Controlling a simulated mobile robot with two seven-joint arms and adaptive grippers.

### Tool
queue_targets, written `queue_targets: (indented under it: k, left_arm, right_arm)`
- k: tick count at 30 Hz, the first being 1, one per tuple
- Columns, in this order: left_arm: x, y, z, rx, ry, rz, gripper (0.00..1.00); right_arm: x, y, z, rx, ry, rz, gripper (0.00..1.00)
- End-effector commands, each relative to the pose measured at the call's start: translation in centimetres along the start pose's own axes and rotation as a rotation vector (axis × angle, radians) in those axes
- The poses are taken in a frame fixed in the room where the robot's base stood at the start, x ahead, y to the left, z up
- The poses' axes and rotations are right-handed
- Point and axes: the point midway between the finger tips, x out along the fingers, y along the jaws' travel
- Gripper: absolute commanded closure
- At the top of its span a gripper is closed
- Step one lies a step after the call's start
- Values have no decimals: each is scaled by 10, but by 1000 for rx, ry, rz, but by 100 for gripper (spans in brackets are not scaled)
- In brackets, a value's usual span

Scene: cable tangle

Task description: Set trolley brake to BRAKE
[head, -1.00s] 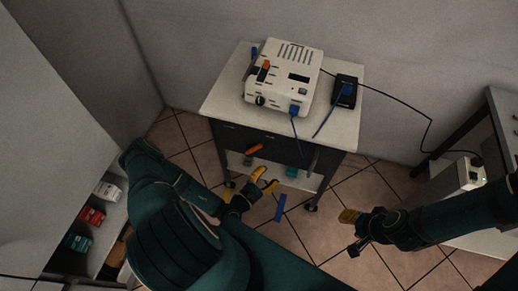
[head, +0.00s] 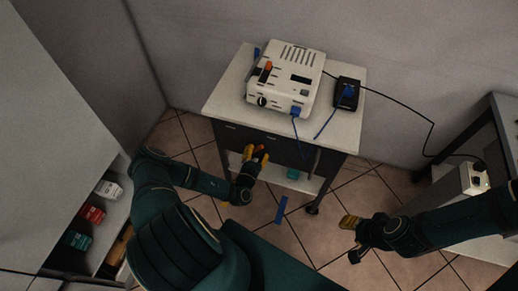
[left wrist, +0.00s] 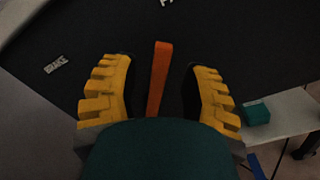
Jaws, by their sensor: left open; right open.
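The trolley (head: 338,126) has a pale top and a dark front panel. Its orange brake lever (left wrist: 159,78) stands near upright on the dark panel in the left wrist view. My left gripper (head: 257,153) is at the trolley front and mostly covers the lever in the head view. In the left wrist view its yellow fingers (left wrist: 160,88) are open on both sides of the lever, with a gap on each side. A small pale label (left wrist: 56,64) is on the panel at left; its text is unreadable. My right gripper (head: 348,238) is open and empty above the floor.
A white device (head: 285,77) and a small black box (head: 346,94) with blue cables stand on the trolley. A black cable runs right to a white socket box (head: 474,178). A teal box (left wrist: 257,112) sits on the lower shelf. A shelf unit (head: 121,207) stands at left.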

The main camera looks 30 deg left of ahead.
Motion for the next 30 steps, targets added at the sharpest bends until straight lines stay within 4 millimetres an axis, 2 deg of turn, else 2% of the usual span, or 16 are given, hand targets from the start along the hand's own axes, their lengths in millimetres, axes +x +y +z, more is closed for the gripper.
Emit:
queue_targets:
  k: [6, 17, 18, 21, 30]
  left_arm:
    - [20, 0, 0, 0, 0, 0, 54]
    - [23, 0, 0, 0, 0, 0, 55]
    - [23, 0, 0, 0, 0, 0, 69]
    - [23, 0, 0, 0, 0, 0, 100]
    - [23, 0, 0, 0, 0, 0, 100]
  right_arm:
    - [4, 1, 2, -1, -3, 0, 54]
    - [4, 1, 2, -1, -4, 0, 54]
    - [4, 1, 2, -1, -4, 0, 54]
    - [4, 1, 2, -1, -4, 0, 54]
    - [4, 1, 2, -1, -3, 0, 54]
